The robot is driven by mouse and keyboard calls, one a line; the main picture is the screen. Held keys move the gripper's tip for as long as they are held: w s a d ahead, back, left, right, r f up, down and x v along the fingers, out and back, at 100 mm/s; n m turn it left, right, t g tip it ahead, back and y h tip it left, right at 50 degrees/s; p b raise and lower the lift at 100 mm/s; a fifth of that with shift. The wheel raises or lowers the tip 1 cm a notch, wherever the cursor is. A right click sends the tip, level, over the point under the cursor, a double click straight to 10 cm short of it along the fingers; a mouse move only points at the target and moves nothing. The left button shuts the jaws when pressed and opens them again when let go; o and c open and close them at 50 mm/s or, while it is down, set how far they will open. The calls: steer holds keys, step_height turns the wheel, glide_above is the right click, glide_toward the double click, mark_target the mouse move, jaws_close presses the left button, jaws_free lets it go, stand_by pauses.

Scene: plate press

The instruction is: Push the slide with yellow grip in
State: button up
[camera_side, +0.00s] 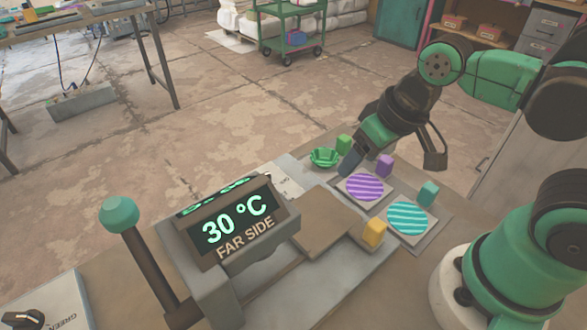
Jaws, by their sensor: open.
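The yellow grip (375,233) is a small upright block at the right edge of a flat brown plate (325,220), beside the teal striped disc. I cannot tell how far its slide is out, since the slide is hard to make out. My gripper (392,160) is open and empty, above and behind the yellow grip, near the purple grip (385,166) and the green grip (343,145). The slide with the purple striped disc (365,187) and the one with the teal striped disc (409,217) extend to the right of the brown plate.
A teal grip (428,193) stands behind the teal disc. A display (238,222) reads "30 °C FAR SIDE". A lever with a teal knob (119,214) rises at the left. A black knob (24,319) is at the lower left.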

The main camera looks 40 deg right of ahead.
mark_target(377, 224)
steer(key=s+a+g, duration=0.1)
steer(key=s, duration=0.1)
steer(key=s+f+g, duration=0.1)
steer(key=s, duration=0.1)
steer(key=s+a+g, duration=0.1)
steer(key=s+g, duration=0.1)
steer(key=shift+a+f+h, duration=0.3)
steer(key=shift+a, duration=0.05)
steer(key=shift+s+f, duration=0.15)
steer(key=shift+f, duration=2.65)
jaws_close()
